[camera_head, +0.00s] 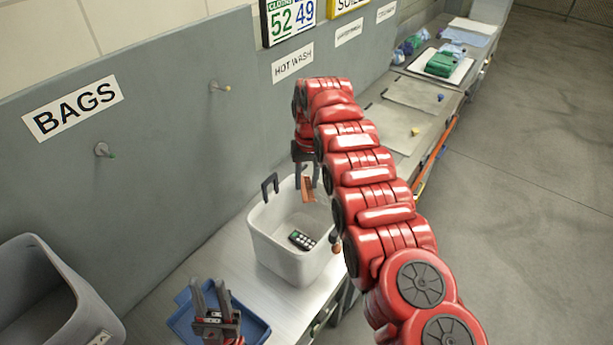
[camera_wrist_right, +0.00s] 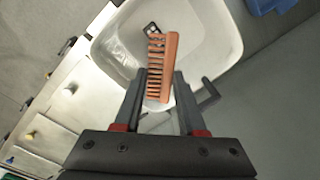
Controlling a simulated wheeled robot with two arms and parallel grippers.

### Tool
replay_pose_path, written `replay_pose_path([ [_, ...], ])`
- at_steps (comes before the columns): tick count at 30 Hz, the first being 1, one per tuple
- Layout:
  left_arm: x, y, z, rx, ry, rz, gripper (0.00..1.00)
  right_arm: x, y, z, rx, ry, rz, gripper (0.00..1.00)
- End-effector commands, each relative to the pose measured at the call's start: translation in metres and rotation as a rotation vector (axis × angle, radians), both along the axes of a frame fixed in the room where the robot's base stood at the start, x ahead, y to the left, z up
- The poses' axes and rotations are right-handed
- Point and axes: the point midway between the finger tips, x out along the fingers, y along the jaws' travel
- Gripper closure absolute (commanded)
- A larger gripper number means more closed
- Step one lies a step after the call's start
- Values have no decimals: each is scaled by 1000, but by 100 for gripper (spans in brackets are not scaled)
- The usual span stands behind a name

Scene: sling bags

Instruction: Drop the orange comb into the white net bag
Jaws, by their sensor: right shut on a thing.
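The orange comb (camera_head: 307,190) is held upright over the back of a white tub-like container (camera_head: 262,244) with dark handles. In the right wrist view the comb (camera_wrist_right: 171,66) sits between the fingers of my right gripper (camera_wrist_right: 161,86), its teeth to the left. My right gripper (camera_head: 306,176) is shut on it. Below it, the white container (camera_wrist_right: 222,22) is open, and a dark keypad-like object (camera_head: 301,240) lies inside. I cannot make out any netting on the container. My left gripper (camera_head: 210,297) is open and empty above a blue tray (camera_head: 257,328).
A grey bin (camera_head: 68,295) stands at lower left. My right arm hides part of the bench. Further along lie folded green cloth (camera_head: 444,63) and flat grey mats (camera_head: 425,92).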

Motion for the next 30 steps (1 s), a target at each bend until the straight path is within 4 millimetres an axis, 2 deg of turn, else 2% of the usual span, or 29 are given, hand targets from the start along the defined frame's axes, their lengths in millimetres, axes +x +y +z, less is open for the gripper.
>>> replay_pose_path([
  [11, 0, 0, 3, 0, -1, 0, 62, 1, 0, -8, 1, -4, 0, 100],
  [12, 0, 0, 3, 0, -1, 0, 62, 1, 0, -8, 0, -3, 0, 53],
  [17, 0, 0, 3, 0, -1, 0, 62, 1, 0, -8, 0, -3, 0, 25],
  [26, 0, 0, 3, 0, -1, 0, 62, 1, 0, -7, 0, -3, 0, 25],
  [30, 0, 0, -1, 0, -1, 0, 62, 1, -2, 4, 1, -5, 0, 25],
])
